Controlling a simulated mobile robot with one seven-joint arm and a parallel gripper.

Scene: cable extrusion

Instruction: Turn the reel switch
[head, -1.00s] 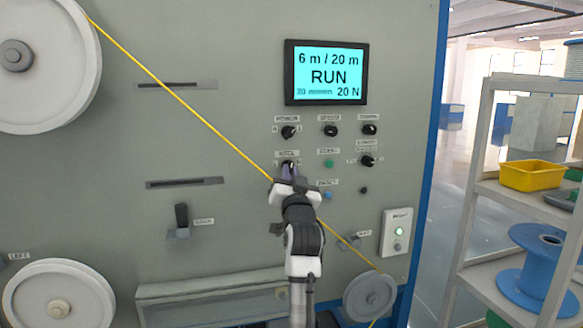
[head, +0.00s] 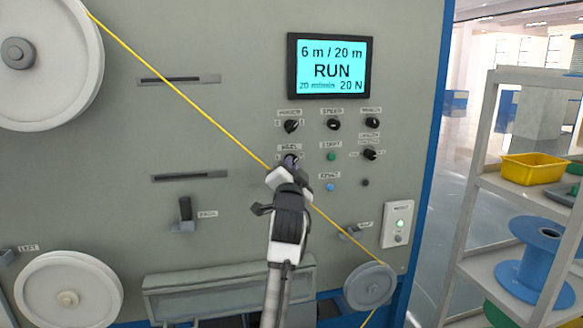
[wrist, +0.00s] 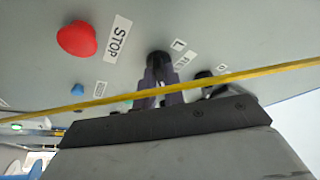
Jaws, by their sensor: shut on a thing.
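The reel switch, a black knob under the REEL label, shows at its top edge in the head view (head: 291,156). It also shows as a dark round knob in the wrist view (wrist: 158,60). My gripper (head: 289,165) is at the knob, and its two purple fingers in the wrist view (wrist: 160,82) are shut on it, one on each side. The fingers hide most of the knob, so its pointer angle cannot be read. The screen (head: 331,67) reads 6 m / 20 m, RUN, 20 N.
A taut yellow cable (head: 180,96) runs diagonally across the panel and in front of my gripper's fingers. Other knobs (head: 333,124), a green button (head: 331,157) and a blue button (head: 330,187) sit close by. A red button (wrist: 77,38) is near the STOP label.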

